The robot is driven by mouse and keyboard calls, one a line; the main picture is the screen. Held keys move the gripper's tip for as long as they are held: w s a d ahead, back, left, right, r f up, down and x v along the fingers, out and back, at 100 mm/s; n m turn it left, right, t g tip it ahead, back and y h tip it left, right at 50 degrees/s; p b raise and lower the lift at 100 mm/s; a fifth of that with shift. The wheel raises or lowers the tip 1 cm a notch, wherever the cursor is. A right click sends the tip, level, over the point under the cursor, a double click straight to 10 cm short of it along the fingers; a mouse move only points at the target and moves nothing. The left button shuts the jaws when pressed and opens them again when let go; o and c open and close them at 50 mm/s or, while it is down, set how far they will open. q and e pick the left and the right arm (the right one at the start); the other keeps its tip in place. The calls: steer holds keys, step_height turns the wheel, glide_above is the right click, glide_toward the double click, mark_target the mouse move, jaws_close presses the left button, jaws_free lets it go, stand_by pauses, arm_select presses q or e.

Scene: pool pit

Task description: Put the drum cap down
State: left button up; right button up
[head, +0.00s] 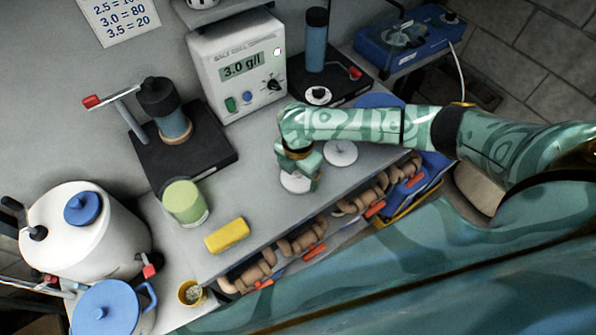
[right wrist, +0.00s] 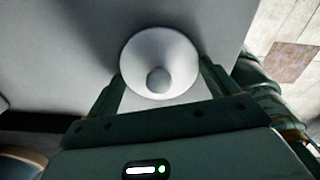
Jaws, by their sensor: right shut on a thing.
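My right gripper (head: 300,165) points down over the grey bench and is shut on a white round cap (head: 296,184). In the right wrist view the cap (right wrist: 160,62) is a pale disc with a small grey knob, between the two fingers (right wrist: 160,88). The cap is at or just above the bench top; I cannot tell whether it touches. A second white disc (head: 341,153) with a small knob lies on the bench just right of the gripper. My left gripper is not in view.
A meter reading 3.0 g/l (head: 237,70) stands behind, between two dark stands (head: 183,153) (head: 328,85). A green cup (head: 185,203) and a yellow block (head: 227,236) are to the left. A white drum (head: 120,240) is far left. Bare bench (head: 255,180) lies left of the gripper.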

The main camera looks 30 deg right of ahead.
steer(key=o, duration=0.8)
step_height(320, 180, up, 12)
steer(key=p, duration=0.4)
